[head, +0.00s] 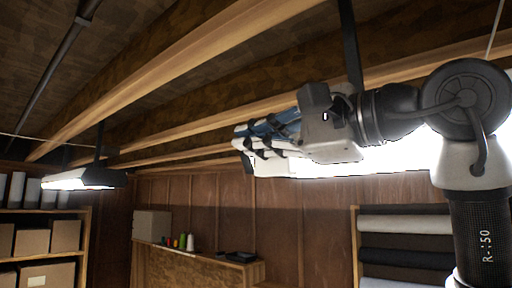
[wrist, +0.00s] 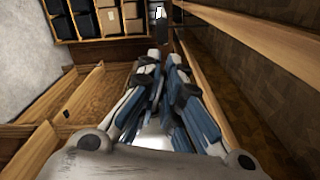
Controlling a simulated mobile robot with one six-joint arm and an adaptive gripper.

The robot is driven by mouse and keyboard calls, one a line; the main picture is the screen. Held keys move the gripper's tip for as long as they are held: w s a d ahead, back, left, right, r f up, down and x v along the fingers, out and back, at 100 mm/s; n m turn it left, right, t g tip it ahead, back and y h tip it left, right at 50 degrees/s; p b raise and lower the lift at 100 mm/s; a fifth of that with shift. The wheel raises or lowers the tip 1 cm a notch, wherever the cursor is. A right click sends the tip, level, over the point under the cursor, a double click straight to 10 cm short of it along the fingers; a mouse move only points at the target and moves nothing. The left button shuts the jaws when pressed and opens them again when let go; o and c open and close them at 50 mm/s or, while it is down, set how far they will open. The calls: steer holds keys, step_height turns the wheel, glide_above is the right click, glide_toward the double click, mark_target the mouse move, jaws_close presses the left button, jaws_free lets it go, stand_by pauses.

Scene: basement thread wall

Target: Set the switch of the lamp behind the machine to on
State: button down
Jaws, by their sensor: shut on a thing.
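A long lit lamp (head: 385,160) hangs on a dark strap at the right of the head view, partly hidden behind my gripper (head: 240,142). A bright white patch shows between the finger bases in the wrist view. A second lit lamp (head: 85,178) hangs farther off at the left; a small lit lamp also shows at the top of the wrist view (wrist: 159,13). My gripper, with blue, white and black fingers, is closed in front of the near lamp (wrist: 163,62). What it grips is hidden between the fingers. I cannot make out a switch or the machine.
Wooden beams (head: 170,75) run close above and beside my gripper. Shelves with boxes (head: 48,238) stand at the left, and a rack of fabric rolls (head: 400,223) stands at the lower right. A wooden ledge (head: 200,254) carries thread spools and a box.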

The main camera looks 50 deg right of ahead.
steer(key=shift+d+r+m, duration=0.15)
steer(key=shift+r+m, duration=0.1)
steer(key=shift+m, duration=0.65)
steer(key=c, duration=2)
jaws_free()
steer(key=s, duration=0.8)
steer(key=s+d, duration=0.1)
steer(key=s, duration=0.3)
steer(key=shift+w, duration=0.1)
